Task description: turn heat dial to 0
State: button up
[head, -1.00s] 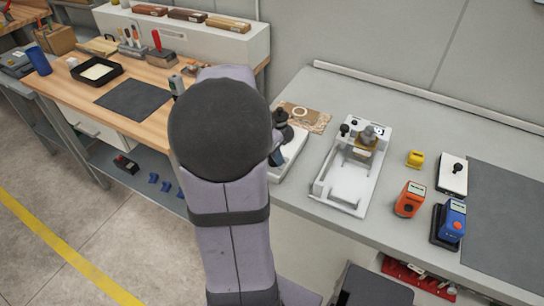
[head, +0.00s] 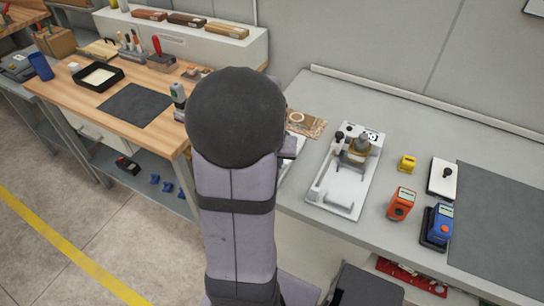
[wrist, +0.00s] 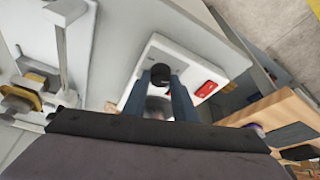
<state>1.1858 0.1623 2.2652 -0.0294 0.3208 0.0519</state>
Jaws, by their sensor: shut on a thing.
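In the wrist view a white box-shaped device (wrist: 197,52) lies under my gripper (wrist: 162,82), with a round black dial (wrist: 160,72) on its top. The two blue-grey fingers stand on either side of the dial, shut on it. A red switch (wrist: 207,88) is on the same top face, to the right of the dial. I cannot read any scale or pointer, so the dial's setting cannot be told. In the head view my arm hides the gripper, the dial and nearly all of the device.
A white roller fixture (head: 345,180) stands right of my arm on the grey bench; it shows at the left of the wrist view (wrist: 100,70). Further right are a yellow block (head: 407,163), an orange device (head: 401,204) and a blue device (head: 438,225). A wooden bench (head: 65,88) is at left.

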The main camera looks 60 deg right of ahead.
jog(key=shift+n, duration=0.3)
dwell(0.4)
jog(key=o, duration=1)
jog(key=shift+r, duration=0.1)
jog(key=shift+b+v, duration=0.35)
jog(key=shift+v, duration=3.25)
jog(key=s+a+f+y, duration=0.2)
jog(key=s+a+f, duration=0.15)
jog(key=a, duration=0.25)
jog(key=w+a+f+n, duration=0.1)
jog(key=w+a+n, duration=0.3)
jog(key=a, duration=0.5)
jog(key=w+a+f+n+g+y, duration=0.1)
jog(key=w+a+f+n, duration=0.1)
jog(key=a, duration=0.8)
jog(key=w+a+f+n+y, duration=0.1)
jog(key=w+a+n, duration=0.4)
jog(key=a, duration=0.5)
jog(key=shift+w+f+n+g, duration=0.15)
jog(key=shift+n, duration=0.4)
jog(key=shift+w+f+n+g, duration=0.15)
jog(key=shift+n, duration=0.4)
